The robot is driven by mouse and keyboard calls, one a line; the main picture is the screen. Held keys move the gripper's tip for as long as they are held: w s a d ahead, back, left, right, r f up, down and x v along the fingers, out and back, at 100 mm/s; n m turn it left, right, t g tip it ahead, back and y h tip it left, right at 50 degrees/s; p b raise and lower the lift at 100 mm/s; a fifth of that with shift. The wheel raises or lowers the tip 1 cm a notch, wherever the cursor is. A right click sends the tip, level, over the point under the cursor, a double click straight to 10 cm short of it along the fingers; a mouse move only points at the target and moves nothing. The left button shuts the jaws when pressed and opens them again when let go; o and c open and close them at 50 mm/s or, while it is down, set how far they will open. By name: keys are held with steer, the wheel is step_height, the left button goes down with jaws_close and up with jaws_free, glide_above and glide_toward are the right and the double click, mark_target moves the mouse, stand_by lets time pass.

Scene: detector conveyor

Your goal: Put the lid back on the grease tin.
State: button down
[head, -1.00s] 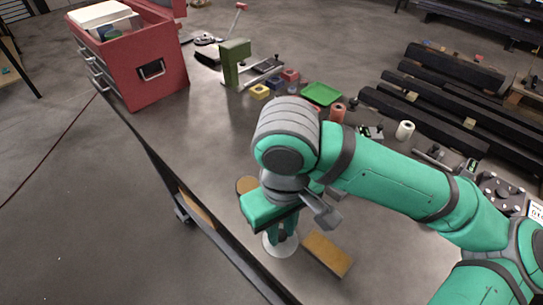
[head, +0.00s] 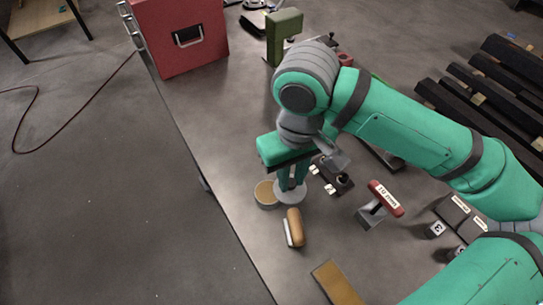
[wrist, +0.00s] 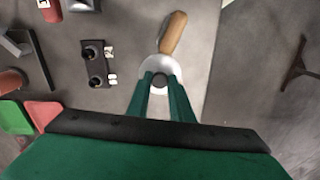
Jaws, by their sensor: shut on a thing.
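My gripper (head: 291,180) is shut on the lid (head: 290,197), a pale round disc with a dark knob. In the wrist view the two green fingers (wrist: 163,88) pinch the knob of the lid (wrist: 148,70). The grease tin (head: 264,196) is a low round tin, open on top with tan grease inside. In the head view it stands just left of the lid, near the table's left edge, and their outlines meet. I cannot tell the lid's exact height. The tin cannot be made out in the wrist view.
A wooden-handled brush (head: 294,228) lies close in front of the lid. A dark two-knob block (head: 330,176) and a red-topped stand (head: 385,200) are to the right. A tan flat piece (head: 338,284) lies nearer me. A red toolbox (head: 182,38) stands behind.

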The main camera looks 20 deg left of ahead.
steer(key=shift+n, duration=0.8)
steer(key=shift+w+a+f, duration=0.2)
steer(key=shift+a+f, duration=0.8)
steer(key=shift+f, duration=0.25)
steer(key=shift+w+a+f, duration=0.2)
steer(key=shift+a+f, duration=0.75)
steer(key=shift+f, duration=0.3)
steer(key=shift+w+a+f, duration=0.2)
steer(key=shift+a+f, duration=0.8)
steer(key=shift+f, duration=0.25)
steer(key=shift+f, duration=0.15)
steer(key=c, duration=1)
jaws_free()
step_height(320, 180, up, 7)
